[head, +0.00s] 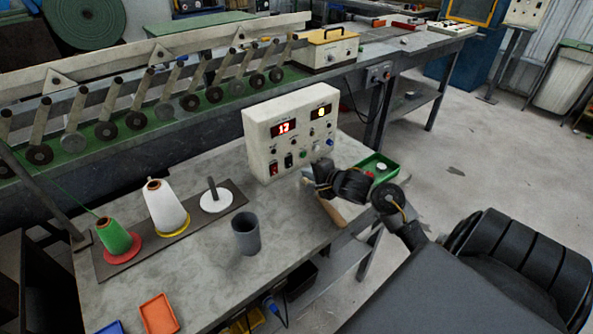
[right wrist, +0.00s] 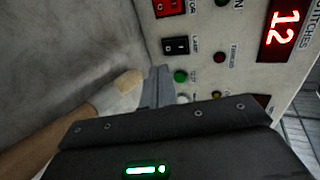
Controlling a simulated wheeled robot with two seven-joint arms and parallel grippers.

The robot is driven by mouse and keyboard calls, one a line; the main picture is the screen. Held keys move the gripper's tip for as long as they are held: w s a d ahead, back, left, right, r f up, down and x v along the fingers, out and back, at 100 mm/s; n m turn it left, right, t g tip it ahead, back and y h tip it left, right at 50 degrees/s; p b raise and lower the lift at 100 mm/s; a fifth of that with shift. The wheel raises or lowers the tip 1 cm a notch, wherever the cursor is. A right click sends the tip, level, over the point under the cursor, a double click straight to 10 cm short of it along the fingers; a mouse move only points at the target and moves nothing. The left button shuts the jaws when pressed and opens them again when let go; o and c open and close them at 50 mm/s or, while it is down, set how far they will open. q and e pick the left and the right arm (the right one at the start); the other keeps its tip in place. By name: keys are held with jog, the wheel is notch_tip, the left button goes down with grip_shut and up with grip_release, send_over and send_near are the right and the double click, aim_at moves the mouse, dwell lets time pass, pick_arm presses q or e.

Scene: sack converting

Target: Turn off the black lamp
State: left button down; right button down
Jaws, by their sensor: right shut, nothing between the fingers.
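The white control box (head: 262,143) stands at the back of the grey table. Its black lamp switch (head: 288,160) is a small rocker beside a red rocker switch (head: 274,168), low on the front. In the right wrist view the black switch (right wrist: 177,45) shows beside the label LAMP; which way it is tipped I cannot tell. My right gripper (head: 308,174) is shut and empty in front of the box's lower right part. In the wrist view its fingertips (right wrist: 159,78) are just beside the black switch and a green button (right wrist: 181,77); contact cannot be told. My left gripper is not in view.
A wooden-handled thing (head: 332,211) lies under my right gripper. A green tray (head: 379,164) is right of the box. A grey cup (head: 246,235), green spool (head: 115,237) and white cone (head: 165,207) stand left. An orange tray (head: 158,314) lies at the front.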

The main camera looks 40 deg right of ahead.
aim_at(291, 166)
jog(key=x, duration=0.4)
jog(key=shift+w+r, duration=0.2)
jog(key=shift+r, duration=0.1)
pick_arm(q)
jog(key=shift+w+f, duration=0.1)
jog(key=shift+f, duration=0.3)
pick_arm(e)
jog(key=shift+w, duration=0.75)
jog(key=p, duration=0.4)
jog(key=shift+w, duration=0.15)
jog(key=shift+f, duration=0.15)
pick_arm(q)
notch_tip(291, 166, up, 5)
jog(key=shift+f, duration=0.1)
pick_arm(e)
jog(key=shift+a+f, duration=0.1)
jog(key=shift+f, duration=0.15)
